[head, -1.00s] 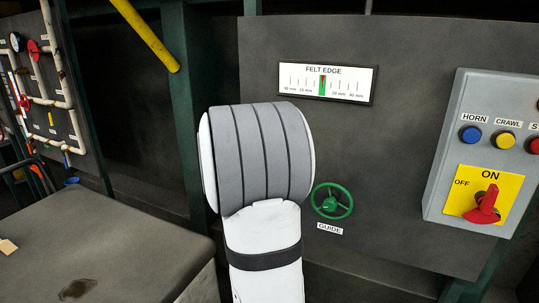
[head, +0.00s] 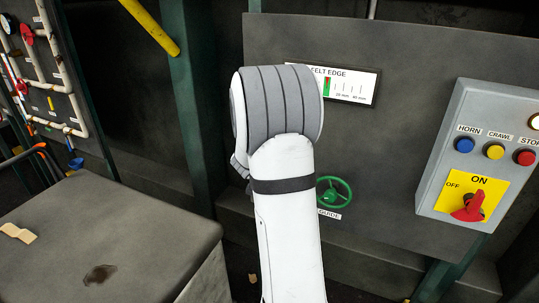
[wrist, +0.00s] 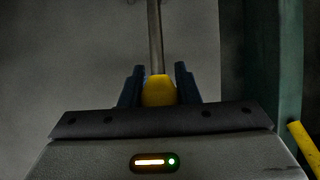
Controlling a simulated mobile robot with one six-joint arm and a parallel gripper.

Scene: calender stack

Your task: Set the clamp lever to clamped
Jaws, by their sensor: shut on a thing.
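In the wrist view, a metal rod with a yellow knob (wrist: 158,92) comes down between the two dark blue fingers of my gripper (wrist: 158,84). The knob is at the rod's lower end in the picture, and the fingers are shut on it. I take the rod and knob for the clamp lever, but no label shows there. The rod's far end runs out of the top of the wrist view. In the head view, my white and grey arm hides my gripper and the lever.
A grey control box (head: 448,150) with buttons and a red switch (head: 470,208) is at the right. A green handwheel (head: 334,194) and the FELT EDGE gauge (head: 358,88) are partly behind my arm. A grey block (head: 130,235) stands at the left. A yellow bar shows in the wrist view (wrist: 304,148).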

